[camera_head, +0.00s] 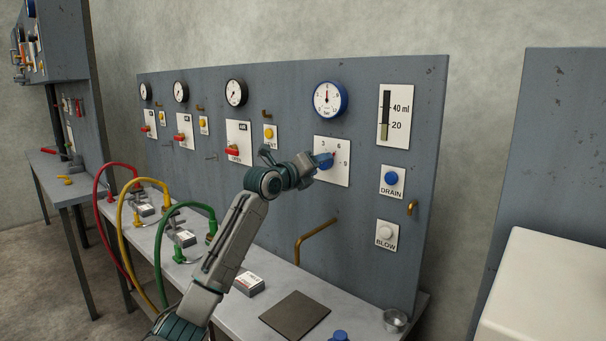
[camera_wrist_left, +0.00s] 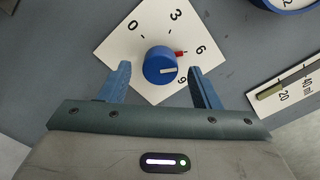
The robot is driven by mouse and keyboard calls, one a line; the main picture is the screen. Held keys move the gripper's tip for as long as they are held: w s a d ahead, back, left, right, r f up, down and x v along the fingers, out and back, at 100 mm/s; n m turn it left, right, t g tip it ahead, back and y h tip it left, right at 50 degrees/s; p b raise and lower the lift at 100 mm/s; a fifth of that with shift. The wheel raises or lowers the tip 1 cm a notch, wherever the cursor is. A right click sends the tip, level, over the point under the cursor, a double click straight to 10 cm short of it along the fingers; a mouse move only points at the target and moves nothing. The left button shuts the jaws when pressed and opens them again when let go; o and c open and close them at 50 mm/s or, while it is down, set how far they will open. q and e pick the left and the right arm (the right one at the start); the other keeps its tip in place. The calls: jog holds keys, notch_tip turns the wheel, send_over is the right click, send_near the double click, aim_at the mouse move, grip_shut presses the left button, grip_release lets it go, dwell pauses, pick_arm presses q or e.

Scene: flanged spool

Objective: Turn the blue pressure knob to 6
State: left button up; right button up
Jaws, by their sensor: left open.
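The blue pressure knob (camera_wrist_left: 160,65) sits on a white dial plate (camera_head: 331,175) on the grey panel. In the left wrist view the plate carries the marks 0, 3, 6 and 9. In the head view the gripper partly covers the knob and the plate's left part. My right gripper is not in view.
A blue-rimmed gauge (camera_head: 330,99) hangs above the dial plate. A level gauge plate (camera_head: 396,117) and a blue DRAIN button (camera_head: 392,178) are to the right. A brass bent pipe (camera_head: 314,240) sticks out below. Colored hoses stand on the bench at left.

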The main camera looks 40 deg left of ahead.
pick_arm(q)
jog(key=s+b, duration=0.2)
jog(key=s, duration=0.6)
jog(key=shift+a, duration=0.3)
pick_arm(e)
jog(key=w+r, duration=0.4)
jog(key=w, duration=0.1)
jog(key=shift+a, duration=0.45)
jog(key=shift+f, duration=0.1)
